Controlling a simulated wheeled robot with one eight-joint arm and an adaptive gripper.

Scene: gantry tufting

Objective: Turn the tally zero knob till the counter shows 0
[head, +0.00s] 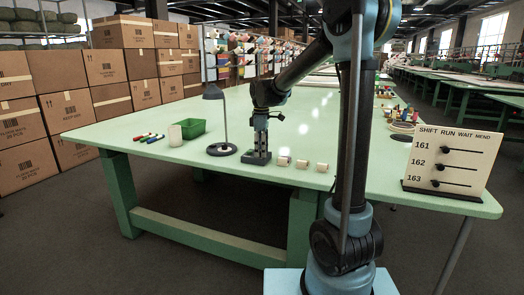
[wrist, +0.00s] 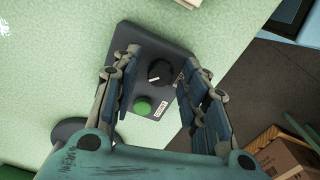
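The tally box (wrist: 128,77) is a dark box on the green table. It has a round black knob (wrist: 160,72) with a pale mark, a green button (wrist: 142,106) and a white label that seems to read COUNT (wrist: 160,108). In the head view the box (head: 257,158) stands near the table's front edge, under my gripper (head: 261,136). In the wrist view my gripper (wrist: 161,61) is open, its fingers on either side of the knob with gaps. Whether the fingertips are at knob height I cannot tell. No counter digits are readable.
A desk lamp (head: 222,148) stands left of the box, and several small spools (head: 302,164) lie to its right. A green bin (head: 193,129), a pale cup (head: 175,135) and markers (head: 150,137) are further left. A SHIFT RUN WAIT MEND board (head: 450,160) stands at the right.

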